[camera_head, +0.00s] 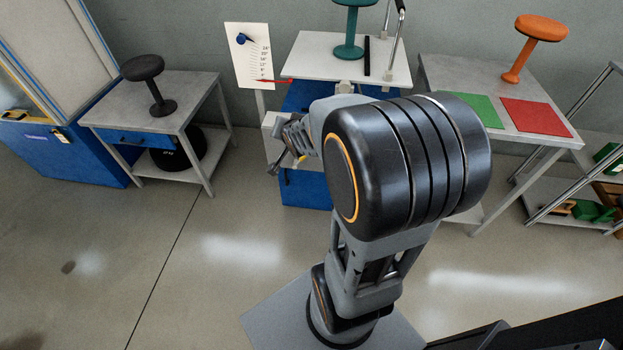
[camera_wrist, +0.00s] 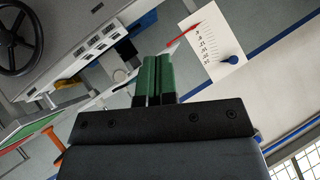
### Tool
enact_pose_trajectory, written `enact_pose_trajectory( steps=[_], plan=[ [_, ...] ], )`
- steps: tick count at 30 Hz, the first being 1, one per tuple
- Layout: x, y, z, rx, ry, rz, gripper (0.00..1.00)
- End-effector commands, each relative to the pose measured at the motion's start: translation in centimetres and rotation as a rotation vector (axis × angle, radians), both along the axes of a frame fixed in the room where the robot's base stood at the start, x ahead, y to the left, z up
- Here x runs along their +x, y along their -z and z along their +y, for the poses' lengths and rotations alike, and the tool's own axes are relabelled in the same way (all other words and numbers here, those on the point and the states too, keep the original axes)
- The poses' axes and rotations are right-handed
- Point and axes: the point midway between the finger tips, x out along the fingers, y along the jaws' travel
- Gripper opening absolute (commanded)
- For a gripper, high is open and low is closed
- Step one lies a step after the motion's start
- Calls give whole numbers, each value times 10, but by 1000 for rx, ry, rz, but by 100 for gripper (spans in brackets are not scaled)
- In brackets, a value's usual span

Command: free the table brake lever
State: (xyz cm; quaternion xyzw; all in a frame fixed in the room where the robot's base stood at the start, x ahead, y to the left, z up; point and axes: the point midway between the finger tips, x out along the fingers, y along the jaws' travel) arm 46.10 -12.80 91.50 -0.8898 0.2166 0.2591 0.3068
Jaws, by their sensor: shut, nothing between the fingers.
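The white test table (camera_head: 312,62) stands at the back centre with a teal stool (camera_head: 350,30) on it. A scale board (camera_head: 247,55) with a blue knob (camera_head: 243,39) and a red pointer (camera_head: 272,81) is at its left. My gripper (camera_head: 280,166) is in front of the table, partly hidden by my arm. In the wrist view its green fingers (camera_wrist: 155,78) are together and empty. That view also shows the scale board (camera_wrist: 210,45) and the red pointer (camera_wrist: 183,38) beyond the fingers. I cannot make out the brake lever for certain; my arm hides much of the table's front.
A grey side table (camera_head: 190,88) with a dark stool (camera_head: 150,80) is at the left. A right-hand table (camera_head: 450,75) holds green (camera_head: 474,110) and red (camera_head: 535,117) mats and an orange stool (camera_head: 527,45). The floor at the front left is clear.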

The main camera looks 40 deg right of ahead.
Motion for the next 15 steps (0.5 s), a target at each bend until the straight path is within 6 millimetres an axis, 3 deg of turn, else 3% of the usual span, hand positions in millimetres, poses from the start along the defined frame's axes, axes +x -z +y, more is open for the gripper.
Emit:
enact_pose_trajectory(
  steps=[1,3,9,15],
  plan=[
    [11,63,-21,65,65,-80,0],
    [23,106,-45,172,138,-222,0],
    [27,216,-95,540,249,-596,0],
    [2,293,-122,898,267,-876,0]
  ],
)
